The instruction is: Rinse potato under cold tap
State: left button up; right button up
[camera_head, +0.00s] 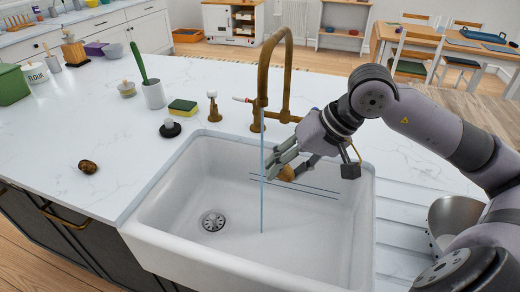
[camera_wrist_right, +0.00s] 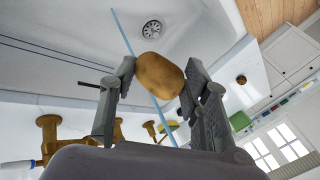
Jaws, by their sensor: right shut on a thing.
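My right gripper (camera_head: 283,166) is shut on a brown potato (camera_head: 287,173) and holds it above the white sink (camera_head: 165,208). The potato also shows between the fingers in the right wrist view (camera_wrist_right: 160,75). The brass tap (camera_head: 264,72) is running, with a thin blue stream of water (camera_head: 262,190) falling into the sink. In the head view the stream is just left of the potato; in the wrist view it passes behind it. I cannot tell whether the water touches the potato. A second potato (camera_head: 88,167) lies on the counter left of the sink. My left gripper is not in view.
A sponge (camera_head: 183,107), a cup with a green brush (camera_head: 154,95) and a dark-based scrubber (camera_head: 170,128) stand behind the sink. A metal bowl (camera_head: 455,217) sits right of it, near my arm. The sink drain (camera_head: 213,221) is uncovered. The left counter is mostly clear.

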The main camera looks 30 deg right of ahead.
jog(key=shift+s+r+b, duration=0.3)
jog(key=shift+s+b, duration=0.3)
jog(key=shift+b, duration=0.3)
jog(key=shift+s+a+r+b, duration=0.2)
jog(key=shift+s+r+b, duration=0.95)
jog(key=shift+s+r, duration=0.65)
jog(key=shift+s+f, duration=0.1)
